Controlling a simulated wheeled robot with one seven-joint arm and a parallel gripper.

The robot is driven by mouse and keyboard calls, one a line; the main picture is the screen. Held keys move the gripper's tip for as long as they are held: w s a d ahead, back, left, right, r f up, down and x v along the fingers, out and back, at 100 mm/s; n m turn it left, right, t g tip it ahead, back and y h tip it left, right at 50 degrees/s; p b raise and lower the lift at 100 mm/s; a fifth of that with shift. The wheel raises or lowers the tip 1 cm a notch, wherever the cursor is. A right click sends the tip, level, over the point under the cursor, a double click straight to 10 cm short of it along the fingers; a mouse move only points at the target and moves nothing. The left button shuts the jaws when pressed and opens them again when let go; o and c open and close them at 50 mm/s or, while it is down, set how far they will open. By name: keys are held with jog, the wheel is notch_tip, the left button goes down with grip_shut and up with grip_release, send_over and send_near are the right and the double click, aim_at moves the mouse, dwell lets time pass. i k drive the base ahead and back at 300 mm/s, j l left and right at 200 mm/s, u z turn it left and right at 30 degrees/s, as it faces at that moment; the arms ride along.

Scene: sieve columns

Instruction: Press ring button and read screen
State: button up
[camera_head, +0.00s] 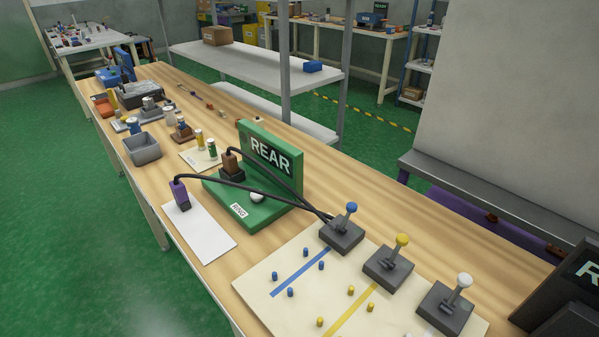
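A green stand (270,150) is on the wooden bench near the middle of the camera_head view. A brown plug (230,165) with a black cable stands on the base's left part. My gripper is not in view.
Blue (343,228), yellow (389,260) and white (446,303) levers stand on a cream board at the front right. A dark device (578,285) is at the right edge.

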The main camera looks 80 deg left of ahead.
aim_at(256, 197)
jog(key=u, duration=2.65)
